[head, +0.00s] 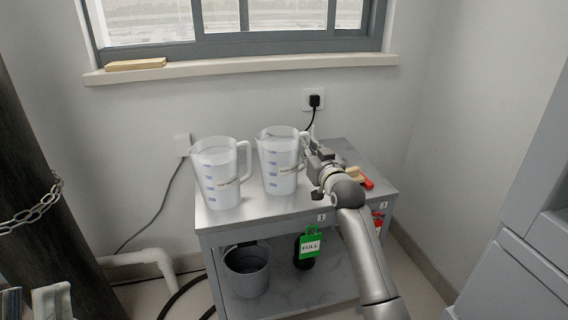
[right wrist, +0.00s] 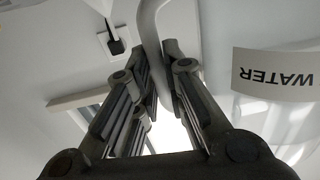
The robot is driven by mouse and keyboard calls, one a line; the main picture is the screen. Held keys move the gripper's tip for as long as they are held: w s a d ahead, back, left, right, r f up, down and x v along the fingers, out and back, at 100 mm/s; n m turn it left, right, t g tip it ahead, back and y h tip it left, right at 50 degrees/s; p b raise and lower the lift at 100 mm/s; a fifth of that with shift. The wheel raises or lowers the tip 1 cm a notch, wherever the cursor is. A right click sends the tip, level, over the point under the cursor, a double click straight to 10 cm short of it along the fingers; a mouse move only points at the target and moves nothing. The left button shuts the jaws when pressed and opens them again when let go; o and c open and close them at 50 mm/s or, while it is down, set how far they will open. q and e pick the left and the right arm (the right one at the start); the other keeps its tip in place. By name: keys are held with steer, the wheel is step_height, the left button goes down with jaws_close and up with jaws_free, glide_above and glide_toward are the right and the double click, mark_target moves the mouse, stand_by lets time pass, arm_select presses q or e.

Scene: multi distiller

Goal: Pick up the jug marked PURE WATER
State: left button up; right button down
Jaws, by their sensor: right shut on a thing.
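Two translucent white jugs with blue level marks stand upright on a small metal table. The right-hand jug (head: 278,165) has its handle side toward my right gripper (head: 313,157). In the right wrist view, the jug (right wrist: 275,115) carries an upside-down label reading WATER; the rest of the label is cut off. My right gripper (right wrist: 163,95) is shut on the white jug handle (right wrist: 150,35). The jug appears to rest on the tabletop. The left-hand jug (head: 217,178) stands close beside it; its label is too small to read. My left gripper is not seen.
The metal table (head: 262,208) has a lower shelf with a grey bucket (head: 247,272) and a green FULL tag (head: 310,246). A red-handled item (head: 367,183) lies behind my right arm. A wall socket with black plug (head: 314,100) and a window sill (head: 240,66) are behind.

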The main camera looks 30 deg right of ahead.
stand_by(0.3)
steer(key=shift+r, duration=0.2)
steer(key=shift+r, duration=0.1)
